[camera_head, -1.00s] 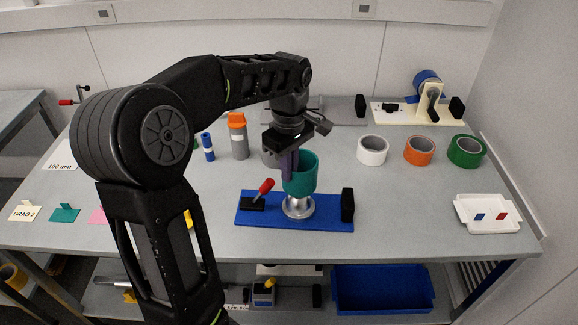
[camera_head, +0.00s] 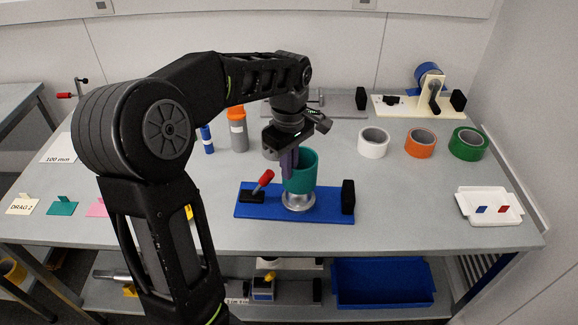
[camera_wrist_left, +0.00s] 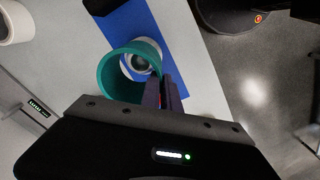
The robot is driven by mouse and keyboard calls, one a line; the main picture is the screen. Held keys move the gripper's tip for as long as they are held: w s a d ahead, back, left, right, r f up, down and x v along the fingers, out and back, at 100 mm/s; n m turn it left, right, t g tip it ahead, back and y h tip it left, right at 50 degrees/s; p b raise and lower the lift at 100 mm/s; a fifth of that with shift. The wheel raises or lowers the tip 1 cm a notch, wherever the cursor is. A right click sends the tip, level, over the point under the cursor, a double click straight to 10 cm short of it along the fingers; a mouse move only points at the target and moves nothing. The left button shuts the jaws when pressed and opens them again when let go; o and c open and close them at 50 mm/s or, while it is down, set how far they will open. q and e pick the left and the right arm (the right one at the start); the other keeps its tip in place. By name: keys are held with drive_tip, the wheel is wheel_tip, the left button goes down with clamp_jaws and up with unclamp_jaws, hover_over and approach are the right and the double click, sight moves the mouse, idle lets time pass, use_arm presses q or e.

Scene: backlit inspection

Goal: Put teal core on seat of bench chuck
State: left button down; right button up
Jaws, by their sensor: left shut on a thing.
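The teal core (camera_head: 303,172) is an upright open tube, held by its wall in my left gripper (camera_head: 288,165), which is shut on it. It also shows in the left wrist view (camera_wrist_left: 112,75), where the fingers (camera_wrist_left: 165,93) pinch the wall nearest the camera. The bench chuck has a blue base (camera_head: 325,212), a red-handled lever (camera_head: 263,181), a black end block (camera_head: 348,197) and a round silver seat (camera_head: 299,201). The core is directly above the seat; I cannot tell whether its lower edge touches. Through the tube, the seat (camera_wrist_left: 140,63) shows off centre. My right gripper is not in view.
White (camera_head: 373,143), orange (camera_head: 420,144) and green (camera_head: 468,144) rolls stand at the right. A white tray (camera_head: 490,219) lies at the front right. An orange-capped grey cylinder (camera_head: 238,137) stands behind. Teal and pink cards lie at the front left.

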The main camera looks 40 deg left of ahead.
sight(289, 185)
use_arm(q)
drive_tip(key=shift+f, duration=0.15)
drive_tip(key=shift+f+b, duration=2.05)
drive_tip(key=shift+f, duration=0.95)
drive_tip(key=shift+r, duration=0.1)
drive_tip(key=c, duration=1.5)
unclamp_jaws()
wheel_tip(289, 185, up, 8)
drive_tip(key=shift+f, duration=0.1)
